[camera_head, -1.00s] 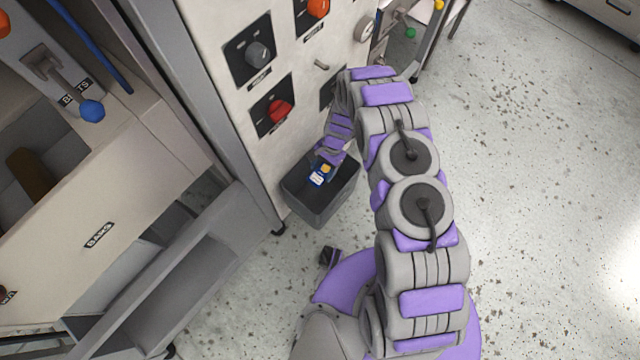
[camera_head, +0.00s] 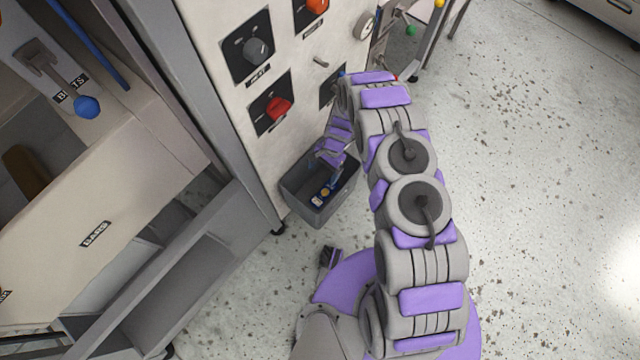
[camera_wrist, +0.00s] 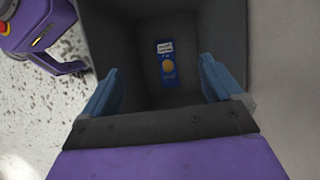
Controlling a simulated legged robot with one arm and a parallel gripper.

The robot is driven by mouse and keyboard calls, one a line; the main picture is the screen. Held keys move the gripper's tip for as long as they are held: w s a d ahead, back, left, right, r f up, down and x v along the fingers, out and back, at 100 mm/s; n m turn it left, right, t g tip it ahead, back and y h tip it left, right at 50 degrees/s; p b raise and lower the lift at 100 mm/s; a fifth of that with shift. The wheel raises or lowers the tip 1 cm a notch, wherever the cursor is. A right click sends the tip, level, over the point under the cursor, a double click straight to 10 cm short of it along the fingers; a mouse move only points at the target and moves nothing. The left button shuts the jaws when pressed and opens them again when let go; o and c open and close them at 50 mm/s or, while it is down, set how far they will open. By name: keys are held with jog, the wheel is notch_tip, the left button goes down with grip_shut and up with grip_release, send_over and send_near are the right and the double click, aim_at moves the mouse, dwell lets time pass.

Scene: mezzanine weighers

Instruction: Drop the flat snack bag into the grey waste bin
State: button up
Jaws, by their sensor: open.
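The grey waste bin (camera_head: 312,207) stands on the floor against the cream machine panel. The flat snack bag (camera_head: 321,196) is blue with a yellow round mark and a white label. It lies inside the bin, and the wrist view shows it (camera_wrist: 167,66) deep down at the bottom, apart from my fingers. My gripper (camera_head: 335,178) points down into the bin opening. In the wrist view its two blue fingers (camera_wrist: 158,88) are spread wide with nothing between them.
The cream panel (camera_head: 225,60) with red and dark knobs rises directly behind the bin. Speckled floor (camera_head: 540,180) is clear to the right.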

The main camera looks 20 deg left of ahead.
jog(key=p+v, duration=0.3)
jog(key=v, duration=1.4)
jog(key=shift+r, duration=0.15)
jog(key=shift+w, duration=0.1)
